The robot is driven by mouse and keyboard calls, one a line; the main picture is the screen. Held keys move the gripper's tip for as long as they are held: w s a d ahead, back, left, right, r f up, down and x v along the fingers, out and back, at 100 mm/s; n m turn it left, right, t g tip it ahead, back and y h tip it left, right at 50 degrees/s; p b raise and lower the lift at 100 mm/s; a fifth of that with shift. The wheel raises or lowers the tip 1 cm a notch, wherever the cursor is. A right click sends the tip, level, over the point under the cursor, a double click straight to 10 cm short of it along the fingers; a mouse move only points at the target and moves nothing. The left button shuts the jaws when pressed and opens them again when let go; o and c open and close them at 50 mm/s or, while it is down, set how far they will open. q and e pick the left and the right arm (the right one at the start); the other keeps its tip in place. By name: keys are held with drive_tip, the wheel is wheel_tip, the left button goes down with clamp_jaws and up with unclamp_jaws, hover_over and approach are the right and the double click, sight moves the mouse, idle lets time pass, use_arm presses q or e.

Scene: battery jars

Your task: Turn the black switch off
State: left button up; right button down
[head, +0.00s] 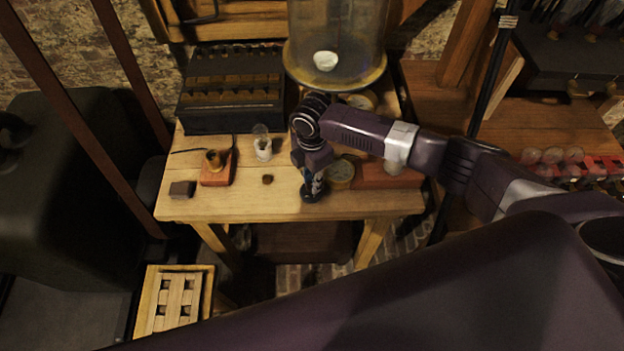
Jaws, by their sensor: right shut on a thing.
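My right gripper (313,183) reaches down to the front middle of the wooden table. It is shut on a small dark thing on the table top, which looks like the black switch (312,196). My fingers cover most of it, so its lever position cannot be told. My left gripper is not in view.
The wooden table (235,207) also bears a brass piece on a reddish base (216,168), a small glass jar (262,147), a dark block (182,189) and a brown knob (267,179). A black battery box (232,90) and a large bell jar (336,45) stand behind.

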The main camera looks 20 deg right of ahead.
drive_tip(key=shift+w+n, duration=0.1)
drive_tip(key=shift+n, duration=0.4)
drive_tip(key=c, duration=1.7)
unclamp_jaws()
drive_tip(key=shift+r, duration=0.1)
wheel_tip(320, 180, up, 12)
drive_tip(key=shift+f, duration=0.1)
